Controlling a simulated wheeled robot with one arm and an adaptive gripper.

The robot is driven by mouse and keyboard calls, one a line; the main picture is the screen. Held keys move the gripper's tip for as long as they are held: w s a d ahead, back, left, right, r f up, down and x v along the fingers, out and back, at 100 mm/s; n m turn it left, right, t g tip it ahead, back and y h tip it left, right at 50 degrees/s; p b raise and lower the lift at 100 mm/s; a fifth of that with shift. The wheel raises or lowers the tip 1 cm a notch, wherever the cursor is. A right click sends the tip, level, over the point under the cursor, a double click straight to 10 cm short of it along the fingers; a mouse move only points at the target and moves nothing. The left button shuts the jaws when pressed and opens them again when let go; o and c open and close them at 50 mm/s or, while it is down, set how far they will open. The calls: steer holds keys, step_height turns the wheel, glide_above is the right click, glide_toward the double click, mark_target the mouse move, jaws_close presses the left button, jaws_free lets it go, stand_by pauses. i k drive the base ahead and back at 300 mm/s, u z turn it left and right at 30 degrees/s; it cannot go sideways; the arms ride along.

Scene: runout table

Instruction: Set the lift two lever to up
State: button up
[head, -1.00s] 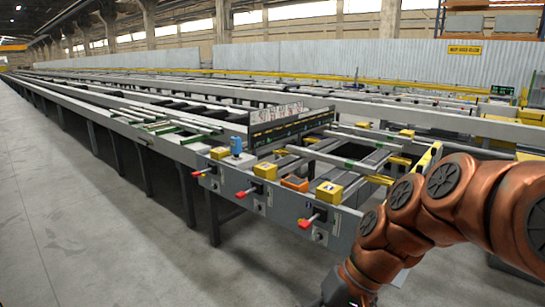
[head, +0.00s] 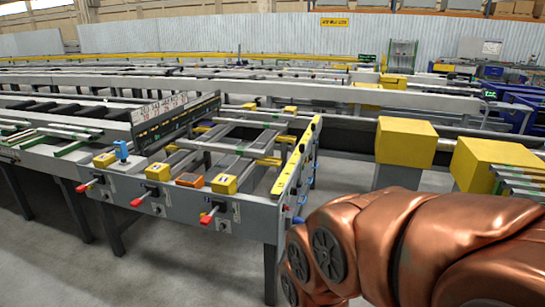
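Three red-tipped levers stick out from the grey front panel (head: 258,216) of the runout table: a left lever (head: 87,186), a middle lever (head: 139,200) and a right lever (head: 208,217). I cannot read any label, so I cannot tell which is lift two. Each lever sits below a yellow box: left (head: 105,159), middle (head: 158,171) and right (head: 223,184). The lever tips point outward and slightly down to the left. My copper arm fills the lower right, to the right of the panel. My gripper is out of view.
An orange box (head: 190,180) and a blue device (head: 122,149) sit on the panel's top. A yellow rail (head: 299,162) edges the table's right end. Yellow blocks (head: 406,142) stand at right, behind my arm. Grey floor (head: 180,260) is clear in front of the table.

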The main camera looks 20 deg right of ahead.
mark_target(301, 148)
steer(key=z, duration=0.2)
steer(key=i, duration=0.85)
steer(key=z, duration=0.9)
steer(key=i, duration=1.2)
steer(key=u, duration=2.55)
